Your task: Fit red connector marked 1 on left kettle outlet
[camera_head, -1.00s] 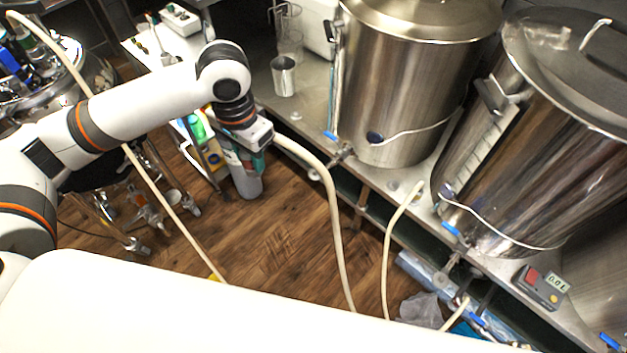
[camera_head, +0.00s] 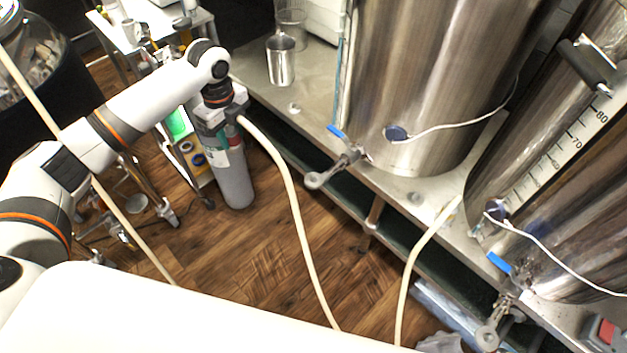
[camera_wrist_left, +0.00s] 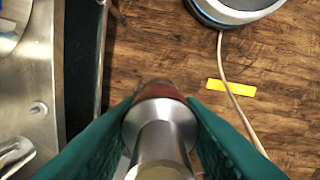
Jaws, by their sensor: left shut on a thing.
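The left kettle (camera_head: 440,70) is a large steel vessel on the steel bench. Its outlet valve (camera_head: 335,168) has a blue handle and points out over the bench's front edge. My left gripper (camera_head: 238,108) is over the floor, left of the outlet and apart from it. A pale hose (camera_head: 290,190) hangs from the gripper. In the left wrist view, the teal fingers are shut on a metal connector (camera_wrist_left: 163,130) with a reddish-brown ring at its far end. Its number mark cannot be read. My right gripper is not in view.
The right kettle (camera_head: 560,210) has its own blue-handled valve (camera_head: 492,325). A second pale hose (camera_head: 425,255) rises near the bench edge. A grey gas cylinder (camera_head: 236,180) stands behind my left gripper. A steel cup (camera_head: 281,62) is on the bench. Wooden floor lies clear between.

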